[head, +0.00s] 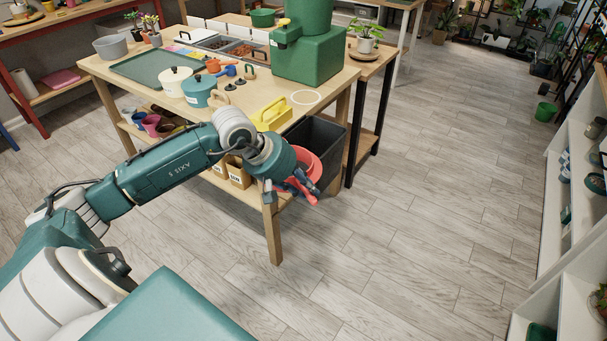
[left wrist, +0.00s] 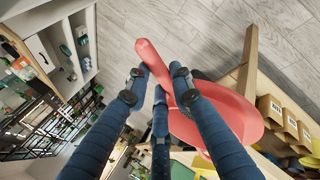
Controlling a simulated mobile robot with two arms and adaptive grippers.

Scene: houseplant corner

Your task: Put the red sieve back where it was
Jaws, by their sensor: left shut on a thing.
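The red sieve (head: 312,163) hangs in the air by the front right corner of the potting table (head: 262,98). My left gripper (head: 292,184) is shut on its handle. In the left wrist view the fingers (left wrist: 160,84) close around the red handle (left wrist: 152,58), and the round sieve bowl (left wrist: 238,112) lies to the right, partly hidden by a finger. A thin pale ring (head: 305,97) shows on the bare tabletop near the right front corner. My right gripper is not in view.
A yellow caddy (head: 270,114) stands on the table edge left of the ring, and a green dispenser (head: 312,58) behind it. A lidded teal pot (head: 199,91) is farther left. A dark bin (head: 325,140) stands below. The floor to the right is clear.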

